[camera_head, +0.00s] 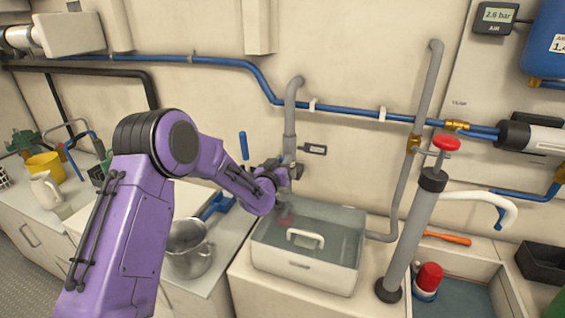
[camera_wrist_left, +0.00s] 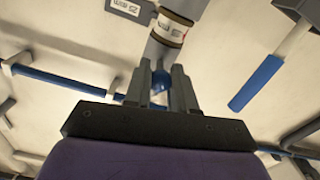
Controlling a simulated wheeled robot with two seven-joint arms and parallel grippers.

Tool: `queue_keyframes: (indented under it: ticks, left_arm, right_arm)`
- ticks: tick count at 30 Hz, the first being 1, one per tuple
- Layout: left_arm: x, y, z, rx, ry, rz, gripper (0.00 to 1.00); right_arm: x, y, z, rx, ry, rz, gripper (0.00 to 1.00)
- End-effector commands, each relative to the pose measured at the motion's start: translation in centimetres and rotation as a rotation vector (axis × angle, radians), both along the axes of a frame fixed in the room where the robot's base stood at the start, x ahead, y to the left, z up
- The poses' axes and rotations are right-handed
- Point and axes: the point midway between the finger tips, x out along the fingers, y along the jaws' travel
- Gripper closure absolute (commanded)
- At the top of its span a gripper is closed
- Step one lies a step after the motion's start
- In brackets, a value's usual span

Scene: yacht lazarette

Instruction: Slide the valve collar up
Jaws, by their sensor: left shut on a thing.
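A grey vertical pipe (camera_head: 290,110) comes down the wall to a wider grey sleeve. In the left wrist view the pipe carries a white printed band (camera_wrist_left: 173,28). My left gripper (camera_head: 284,172) is at the pipe's lower end, below the wider part. In the left wrist view its two fingers (camera_wrist_left: 161,90) are closed around the valve collar, mostly hidden between them; a small blue part (camera_wrist_left: 160,80) shows in the gap. My right gripper is not in view.
A steel pot (camera_head: 190,255) is left; a grey hand pump (camera_head: 412,235) with a red knob is right.

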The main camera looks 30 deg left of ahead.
Motion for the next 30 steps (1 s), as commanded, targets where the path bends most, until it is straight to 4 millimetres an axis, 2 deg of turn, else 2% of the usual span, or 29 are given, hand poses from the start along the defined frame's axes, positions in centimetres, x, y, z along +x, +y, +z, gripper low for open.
queue_keyframes:
  ticks: [5, 9, 12, 21, 22, 24, 30]
  left_arm:
    - [0.0, -0.1, 2.1, 0.002, 0.0, -0.002, 1.0]
    - [0.0, 0.0, 5.2, 0.002, -0.002, -0.001, 1.0]
    - [0.0, 0.0, 6.7, 0.001, -0.002, -0.001, 1.0]
    - [0.0, 0.0, 6.7, 0.0, 0.0, -0.001, 1.0]
    - [0.0, 0.0, 6.7, 0.0, 0.0, -0.001, 0.72]
    - [0.0, 0.0, 6.7, 0.0, 0.0, -0.001, 0.49]
    - [0.0, 0.0, 6.7, 0.0, 0.0, 0.0, 0.49]
  right_arm:
    - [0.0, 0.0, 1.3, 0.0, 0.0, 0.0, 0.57]
    - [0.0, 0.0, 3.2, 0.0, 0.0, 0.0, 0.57]
    - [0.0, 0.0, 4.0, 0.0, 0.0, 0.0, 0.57]
    - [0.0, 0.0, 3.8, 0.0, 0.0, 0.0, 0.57]
    - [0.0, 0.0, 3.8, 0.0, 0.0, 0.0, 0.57]
    - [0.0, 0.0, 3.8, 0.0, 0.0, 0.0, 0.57]
    - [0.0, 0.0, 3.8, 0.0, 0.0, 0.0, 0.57]
